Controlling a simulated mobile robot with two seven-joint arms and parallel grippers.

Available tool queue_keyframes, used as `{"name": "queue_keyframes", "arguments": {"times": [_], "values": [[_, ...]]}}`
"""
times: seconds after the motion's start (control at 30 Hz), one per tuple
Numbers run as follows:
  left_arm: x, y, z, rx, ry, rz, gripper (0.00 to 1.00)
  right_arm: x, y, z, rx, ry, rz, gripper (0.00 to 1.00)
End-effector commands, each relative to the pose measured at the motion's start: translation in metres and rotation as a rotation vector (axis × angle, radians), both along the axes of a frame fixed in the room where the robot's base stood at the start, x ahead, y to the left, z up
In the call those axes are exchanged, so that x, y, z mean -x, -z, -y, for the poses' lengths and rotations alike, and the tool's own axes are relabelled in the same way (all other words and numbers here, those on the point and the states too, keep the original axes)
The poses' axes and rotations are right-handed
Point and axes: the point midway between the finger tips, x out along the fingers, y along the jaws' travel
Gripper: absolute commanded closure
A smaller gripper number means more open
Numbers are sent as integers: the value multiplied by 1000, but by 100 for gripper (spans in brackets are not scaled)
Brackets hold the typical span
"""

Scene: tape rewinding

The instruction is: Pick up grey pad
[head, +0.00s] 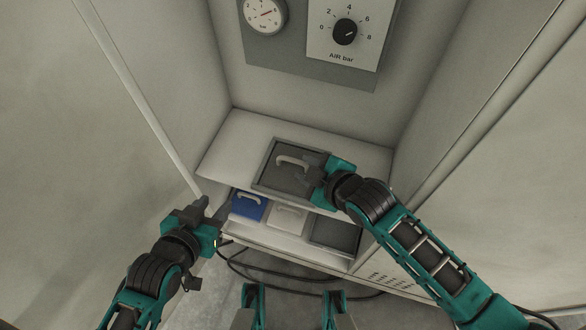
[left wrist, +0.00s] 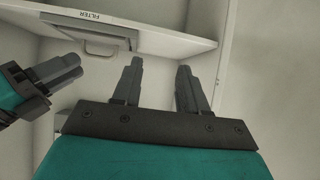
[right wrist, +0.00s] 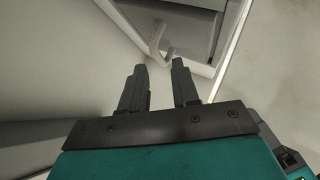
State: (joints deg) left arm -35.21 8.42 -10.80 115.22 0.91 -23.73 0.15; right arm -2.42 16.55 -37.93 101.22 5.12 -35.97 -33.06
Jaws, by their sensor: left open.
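The grey pad (head: 275,179) lies in a frame on the upper shelf in the head view and has a light arched handle (head: 293,162). In the right wrist view the handle (right wrist: 160,42) is just beyond the fingertips, not between them. My right gripper (head: 308,182) is over the right side of the pad, and its open, empty fingers show in the right wrist view (right wrist: 160,70). My left gripper (head: 212,208) is open and empty, left of the shelves and apart from the pad. Its fingers show in the left wrist view (left wrist: 159,68). My right gripper covers part of the pad's right side.
The lower shelf holds a blue pad (head: 248,205), a white pad (head: 286,217) and a dark grey tray or slot (head: 336,236). Cabinet walls stand on both sides. A gauge (head: 263,13) and an air dial (head: 345,32) are behind. Cables lie on the floor in front.

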Motion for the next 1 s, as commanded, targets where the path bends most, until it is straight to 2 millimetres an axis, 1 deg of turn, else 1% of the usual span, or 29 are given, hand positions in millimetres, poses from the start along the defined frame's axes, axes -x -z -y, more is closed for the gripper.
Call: {"name": "queue_keyframes", "arguments": {"times": [0.07,0.23,0.33,0.47,0.67,0.77,1.0], "values": [[-2,0,1,1,1,6,57,-4,3,-3,-1,1,1,70],[-2,9,3,6,6,2,57,-22,17,-18,-3,1,1,70],[-3,10,7,10,13,0,57,-31,24,-24,-2,1,0,70],[-5,5,10,15,19,8,57,-35,28,-27,-2,1,-1,70],[-7,3,10,16,19,14,57,-35,27,-27,-1,0,0,70],[-7,3,10,15,19,14,57,-35,27,-27,-1,0,0,78],[-8,4,8,13,15,13,57,-35,28,-27,-1,0,-1,100]]}}
